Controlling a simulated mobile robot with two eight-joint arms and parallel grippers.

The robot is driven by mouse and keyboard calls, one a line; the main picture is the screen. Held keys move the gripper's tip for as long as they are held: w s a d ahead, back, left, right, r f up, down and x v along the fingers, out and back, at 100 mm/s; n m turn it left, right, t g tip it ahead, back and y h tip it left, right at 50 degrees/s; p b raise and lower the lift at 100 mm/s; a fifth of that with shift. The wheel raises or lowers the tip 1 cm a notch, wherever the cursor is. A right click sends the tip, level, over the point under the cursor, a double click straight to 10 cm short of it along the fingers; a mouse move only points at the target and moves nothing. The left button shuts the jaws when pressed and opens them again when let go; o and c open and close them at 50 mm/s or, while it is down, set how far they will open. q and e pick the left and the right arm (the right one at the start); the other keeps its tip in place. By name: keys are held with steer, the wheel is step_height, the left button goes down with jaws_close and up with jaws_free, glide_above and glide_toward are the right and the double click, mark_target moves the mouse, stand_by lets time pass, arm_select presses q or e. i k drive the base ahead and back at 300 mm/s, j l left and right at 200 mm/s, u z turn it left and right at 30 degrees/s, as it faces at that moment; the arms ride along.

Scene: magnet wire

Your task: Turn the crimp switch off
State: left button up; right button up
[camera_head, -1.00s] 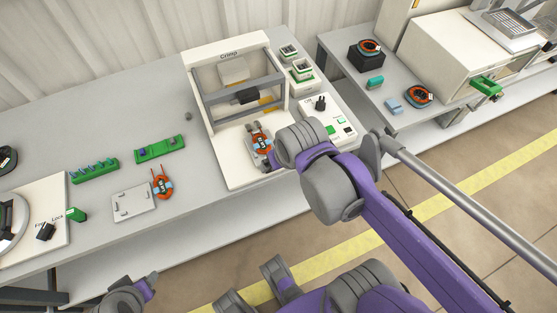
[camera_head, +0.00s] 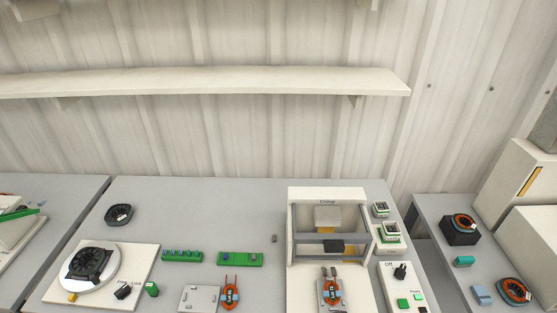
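The crimp machine (camera_head: 294,225), a white frame labelled "Crimp" with grey bars, stands on the grey workbench at the lower right of centre. A coil part with an orange ring (camera_head: 332,289) lies on its base plate. To its right is a white control panel (camera_head: 391,287) with a black rotary switch (camera_head: 400,271) near a label that seems to read "Off". The picture's bottom edge cuts off the panel's lower part. Neither of my grippers shows now.
Green terminal blocks (camera_head: 240,259), another orange coil (camera_head: 230,294) and a white round fixture (camera_head: 61,272) occupy the bench to the left. A side table (camera_head: 432,217) at the right holds more coils. A long shelf (camera_head: 200,82) runs along the wall above.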

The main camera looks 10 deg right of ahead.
mark_target(400, 273)
steer(key=z, duration=1.8)
